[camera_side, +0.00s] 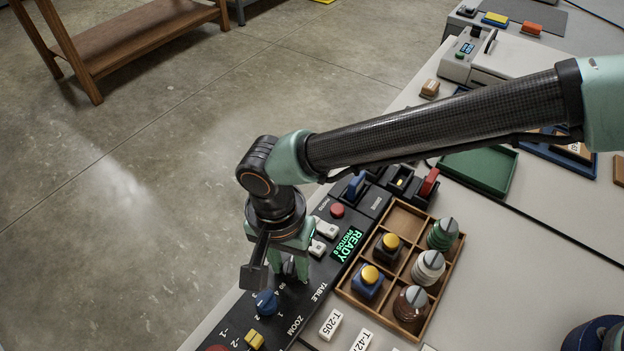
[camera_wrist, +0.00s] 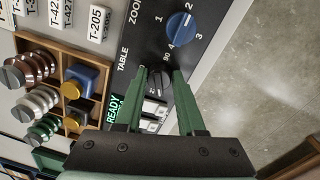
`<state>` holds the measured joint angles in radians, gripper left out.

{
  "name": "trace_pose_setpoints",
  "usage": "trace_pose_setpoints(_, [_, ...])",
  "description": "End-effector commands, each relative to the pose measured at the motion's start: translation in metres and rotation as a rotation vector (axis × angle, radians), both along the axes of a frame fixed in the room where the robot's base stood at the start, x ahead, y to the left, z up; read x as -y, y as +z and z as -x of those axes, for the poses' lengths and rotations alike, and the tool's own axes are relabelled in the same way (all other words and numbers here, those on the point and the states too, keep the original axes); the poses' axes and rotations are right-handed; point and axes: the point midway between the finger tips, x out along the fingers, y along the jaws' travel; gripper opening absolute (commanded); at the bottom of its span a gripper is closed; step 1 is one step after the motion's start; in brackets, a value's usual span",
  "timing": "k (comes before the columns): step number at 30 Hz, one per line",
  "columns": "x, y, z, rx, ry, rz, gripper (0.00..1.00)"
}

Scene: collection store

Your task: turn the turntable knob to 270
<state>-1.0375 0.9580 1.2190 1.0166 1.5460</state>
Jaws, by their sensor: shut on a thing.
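The turntable knob (camera_wrist: 156,83) is a small dark knob on the black control panel, beside the word TABLE. A 90 mark shows next to it in the wrist view; its other marks and its pointer are hard to read. My gripper (camera_wrist: 161,75) has its green fingers on either side of the knob and is shut on it. In the side view my gripper (camera_side: 290,265) points down at the panel (camera_side: 318,272), and its fingers hide most of the knob.
A blue zoom knob (camera_side: 267,302) stands close by on the panel; a yellow switch (camera_side: 254,339) is farther along. White buttons (camera_side: 327,228) and a green READY display (camera_side: 347,244) lie on the other side. A wooden compartment tray (camera_side: 377,313) holds several knobs and buttons.

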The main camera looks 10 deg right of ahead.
Motion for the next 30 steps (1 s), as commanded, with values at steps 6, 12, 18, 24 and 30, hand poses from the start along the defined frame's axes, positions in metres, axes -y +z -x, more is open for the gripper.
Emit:
trace_pose_setpoints(6, [-0.0005, 0.0007, 0.0004, 0.009, -0.194, 0.005, 0.0])
trace_pose_setpoints(12, [0.0, 0.0007, -0.0006, 0.016, -0.343, 0.007, 0.0])
trace_pose_setpoints(18, [0.0005, 0.0007, -0.0014, 0.021, -0.446, 0.008, 0.0])
trace_pose_setpoints(24, [0.0012, 0.0007, -0.0022, 0.024, -0.501, 0.009, 0.0])
trace_pose_setpoints(30, [0.0016, 0.0006, -0.0027, 0.024, -0.52, 0.01, 0.0])
